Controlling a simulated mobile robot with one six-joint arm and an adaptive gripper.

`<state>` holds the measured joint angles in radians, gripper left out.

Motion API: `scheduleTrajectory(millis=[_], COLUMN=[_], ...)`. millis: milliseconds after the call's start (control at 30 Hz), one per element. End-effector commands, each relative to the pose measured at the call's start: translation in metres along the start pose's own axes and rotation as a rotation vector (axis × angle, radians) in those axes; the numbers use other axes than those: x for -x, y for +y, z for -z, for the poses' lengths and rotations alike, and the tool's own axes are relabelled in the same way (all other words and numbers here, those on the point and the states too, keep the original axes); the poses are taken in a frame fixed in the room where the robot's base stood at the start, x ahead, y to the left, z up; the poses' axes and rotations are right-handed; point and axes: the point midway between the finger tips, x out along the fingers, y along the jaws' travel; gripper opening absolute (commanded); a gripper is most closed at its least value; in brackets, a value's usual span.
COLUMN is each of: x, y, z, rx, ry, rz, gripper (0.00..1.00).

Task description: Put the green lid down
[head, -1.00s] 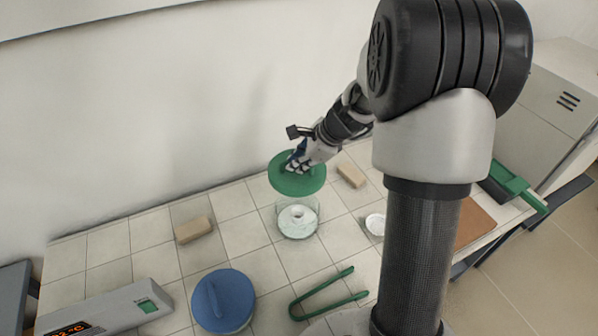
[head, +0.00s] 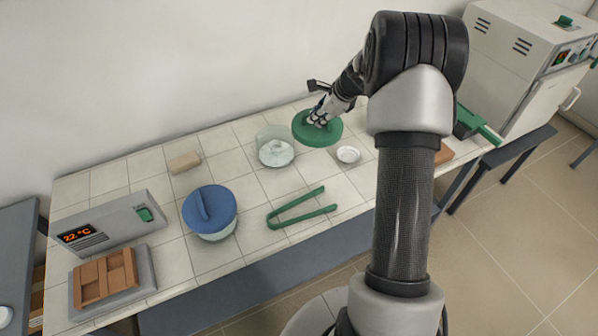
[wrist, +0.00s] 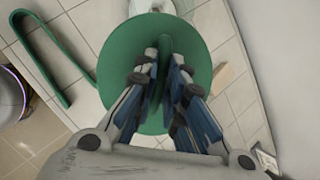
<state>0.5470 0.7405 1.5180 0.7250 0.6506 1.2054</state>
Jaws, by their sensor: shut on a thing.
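The green lid (head: 326,136) is a round disc with a ridge handle, at the back of the tiled table in the head view. My gripper (head: 318,121) is shut on its handle from above. In the wrist view the lid (wrist: 120,70) lies under my gripper (wrist: 163,68), with a finger on each side of the handle. The open glass jar (head: 276,148) with white contents stands just left of the lid in the head view. I cannot tell whether the lid touches the table or hangs a little above it.
A small white dish (head: 348,155) stands close in front of the lid. Green tongs (head: 300,208), a blue-lidded jar (head: 210,212), a tan block (head: 184,162) and a display unit (head: 108,227) stand further left. A furnace (head: 530,65) is at the right.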

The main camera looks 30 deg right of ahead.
Motion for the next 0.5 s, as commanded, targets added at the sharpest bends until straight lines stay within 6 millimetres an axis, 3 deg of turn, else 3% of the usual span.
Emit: scheduleTrajectory(millis=[500], x=[-0.110], y=[0.031], z=[0.059], rx=[-0.006], ry=[0.001], rz=[-0.001], gripper=[0.00])
